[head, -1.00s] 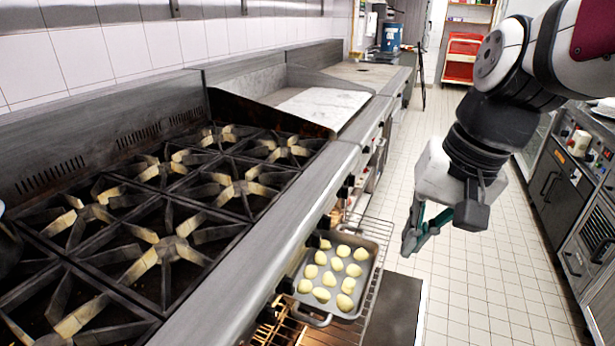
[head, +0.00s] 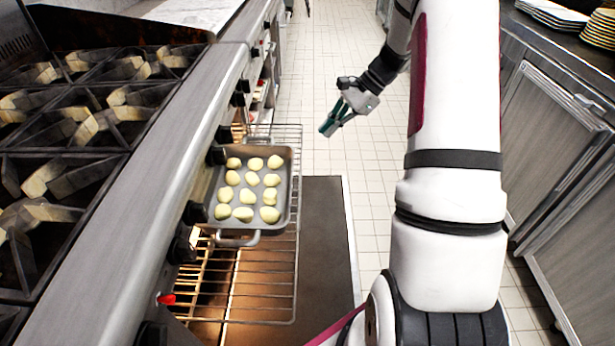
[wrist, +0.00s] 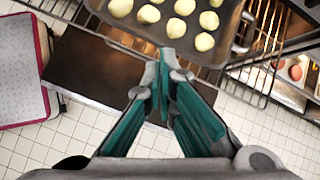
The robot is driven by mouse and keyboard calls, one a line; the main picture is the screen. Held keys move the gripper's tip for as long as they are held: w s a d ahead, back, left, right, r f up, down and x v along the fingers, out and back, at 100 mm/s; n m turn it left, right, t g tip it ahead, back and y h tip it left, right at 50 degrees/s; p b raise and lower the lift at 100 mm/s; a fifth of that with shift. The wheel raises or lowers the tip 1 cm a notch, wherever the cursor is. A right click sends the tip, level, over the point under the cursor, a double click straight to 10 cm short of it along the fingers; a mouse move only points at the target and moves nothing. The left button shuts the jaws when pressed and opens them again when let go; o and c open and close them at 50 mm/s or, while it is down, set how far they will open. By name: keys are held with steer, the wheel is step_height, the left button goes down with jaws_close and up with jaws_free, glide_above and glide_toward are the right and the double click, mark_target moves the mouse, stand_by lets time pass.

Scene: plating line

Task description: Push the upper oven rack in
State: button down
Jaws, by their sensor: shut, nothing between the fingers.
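The upper oven rack (head: 272,283) is a wire rack pulled out of the oven over the open door (head: 325,240). A grey baking tray (head: 238,241) with several pale dough balls sits on it, partly under the stove's front edge. My gripper (head: 327,129) is shut and empty, to the right of the rack's far end and apart from it. In the wrist view, the teal fingers of my gripper (wrist: 166,110) meet near the tray's edge (wrist: 185,55) in the picture. I cannot tell the gap in depth. The rack's wires also show in the wrist view (wrist: 268,45).
The stove top with black burner grates (head: 95,120) runs along the left. Knobs (head: 195,212) line its front. Cabinets (head: 560,150) and stacked plates (head: 550,14) stand at the right. The tiled aisle (head: 330,60) beyond is clear.

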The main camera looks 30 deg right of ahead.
steer(key=d+f+m+t+b, duration=0.1)
steer(key=d+f+m, duration=0.25)
steer(key=f, duration=0.45)
steer(key=d+f+m+t+b, duration=0.1)
steer(key=d+f+m+b, duration=0.1)
steer(key=d+f, duration=0.4)
steer(key=w+a+r+b+x, duration=0.1)
steer(key=a+r+b+x, duration=0.1)
steer(key=x, duration=1.2)
steer(key=shift+a+y, duration=0.3)
steer(key=shift+y, duration=0.1)
steer(key=shift+n, duration=0.25)
steer(key=w+a, duration=0.5)
steer(key=a, duration=0.2)
steer(key=w+a+b, duration=0.1)
steer(key=w+a, duration=0.4)
steer(key=a, duration=0.2)
steer(key=w+a+b, duration=0.1)
steer(key=w+a, duration=0.3)
steer(key=a, duration=0.4)
steer(key=shift+w, duration=0.4)
steer(key=shift+d, duration=0.1)
